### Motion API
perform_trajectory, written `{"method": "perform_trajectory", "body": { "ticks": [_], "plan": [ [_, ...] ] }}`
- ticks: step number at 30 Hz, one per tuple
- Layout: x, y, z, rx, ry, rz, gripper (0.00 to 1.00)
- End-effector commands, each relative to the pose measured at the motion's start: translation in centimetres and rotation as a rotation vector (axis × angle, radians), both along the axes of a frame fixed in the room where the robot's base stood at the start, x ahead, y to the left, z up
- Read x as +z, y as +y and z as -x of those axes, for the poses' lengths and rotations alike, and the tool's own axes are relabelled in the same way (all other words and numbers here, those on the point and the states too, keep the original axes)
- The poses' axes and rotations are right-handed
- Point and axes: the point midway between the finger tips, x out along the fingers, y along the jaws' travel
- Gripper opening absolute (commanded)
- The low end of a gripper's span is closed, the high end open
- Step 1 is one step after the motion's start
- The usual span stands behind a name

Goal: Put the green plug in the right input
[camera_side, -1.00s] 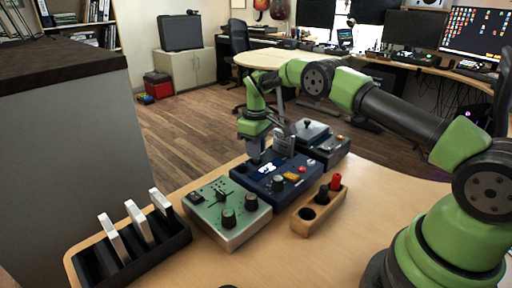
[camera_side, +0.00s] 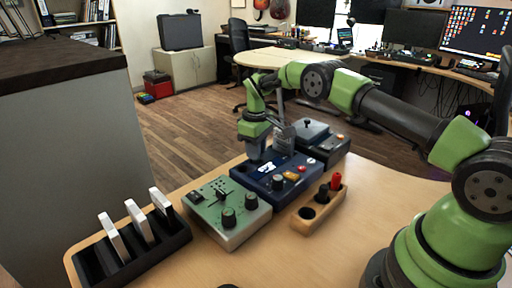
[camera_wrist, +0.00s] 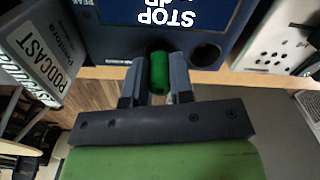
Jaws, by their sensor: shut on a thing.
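In the wrist view, the green plug (camera_wrist: 158,72) stands between the fingers of my gripper (camera_wrist: 158,88), which is shut on it. The plug is at the near edge of the blue box (camera_wrist: 118,12), which bears upside-down "STOP" lettering. A dark round input (camera_wrist: 206,54) on that box is open and empty, just right of the plug. The plug's lower end is hidden, so I cannot tell whether it is inside an input. In the side view, my gripper (camera_side: 257,150) is at the far left end of the blue box (camera_side: 262,185), and the plug cannot be made out.
A wooden holder (camera_side: 302,226) in front of the blue box holds a red plug (camera_side: 336,180) and a black one, beside an empty hole. A green control box (camera_side: 226,226) and a black rack (camera_side: 125,264) with white slabs stand left. A grey box (camera_wrist: 38,50) is close by.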

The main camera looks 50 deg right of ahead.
Motion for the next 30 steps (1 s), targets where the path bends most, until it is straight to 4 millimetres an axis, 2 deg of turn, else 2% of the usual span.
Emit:
{"method": "perform_trajectory", "body": {
  "ticks": [9, 10, 11, 20, 30],
  "plan": [
    [-0.6, 0.0, 0.0, 0.0, 0.0, 0.0, 0.0],
    [-0.6, 0.0, 0.0, 0.0, 0.0, 0.0, 0.28],
    [-0.6, 0.0, 0.0, 0.0, 0.0, 0.0, 0.32],
    [-0.4, 0.0, 0.0, 0.0, -0.001, 0.0, 0.32],
    [2.3, 0.0, 0.0, 0.0, -0.001, 0.0, 0.32]
  ]
}}
